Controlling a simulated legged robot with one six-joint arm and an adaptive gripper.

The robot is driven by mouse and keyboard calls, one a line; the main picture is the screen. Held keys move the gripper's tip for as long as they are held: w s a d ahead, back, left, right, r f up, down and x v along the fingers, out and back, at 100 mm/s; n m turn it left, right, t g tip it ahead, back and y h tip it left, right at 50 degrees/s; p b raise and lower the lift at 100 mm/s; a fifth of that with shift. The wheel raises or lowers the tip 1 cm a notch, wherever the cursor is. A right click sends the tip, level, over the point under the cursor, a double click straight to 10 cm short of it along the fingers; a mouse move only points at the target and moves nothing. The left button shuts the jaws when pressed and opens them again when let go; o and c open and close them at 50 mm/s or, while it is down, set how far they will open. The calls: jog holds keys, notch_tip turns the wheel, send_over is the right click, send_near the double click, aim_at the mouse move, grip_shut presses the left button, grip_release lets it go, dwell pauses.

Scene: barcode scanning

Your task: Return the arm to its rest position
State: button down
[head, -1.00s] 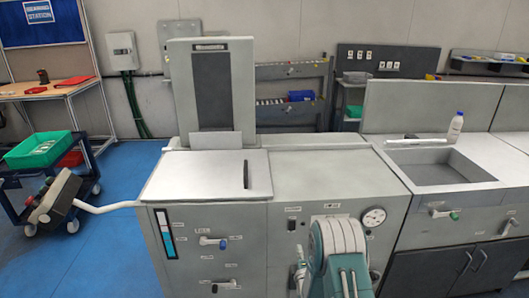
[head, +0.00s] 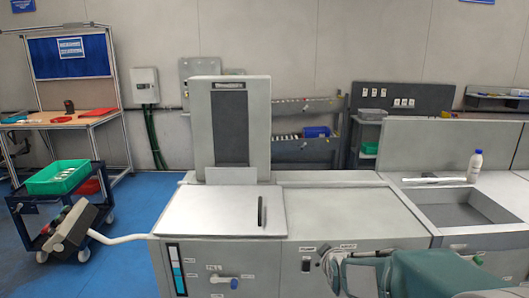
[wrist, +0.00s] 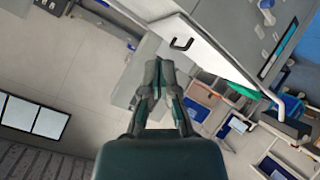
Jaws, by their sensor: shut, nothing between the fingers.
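My gripper (wrist: 159,68) shows in the wrist view with its two fingers together and nothing between them. In the head view part of my arm, teal and grey, shows at the lower right, in front of the grey machine (head: 330,211).
A white bottle (head: 474,166) stands beside the sink (head: 470,211) at the right. A cart with a green bin (head: 58,178) stands at the left, near a workbench (head: 90,121). Blue floor (head: 120,262) is open between the cart and the machine.

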jog(key=s+r+m+g, duration=0.2)
jog(key=s+m+g, duration=0.1)
jog(key=s, duration=1.2)
jog(key=s+r+m+g, duration=0.3)
jog(key=s+m, duration=0.2)
jog(key=s, duration=0.9)
jog(key=shift+s+a+r, duration=0.25)
jog(key=shift+s+r, duration=0.05)
jog(key=shift+s, duration=0.1)
jog(key=shift+a, duration=0.1)
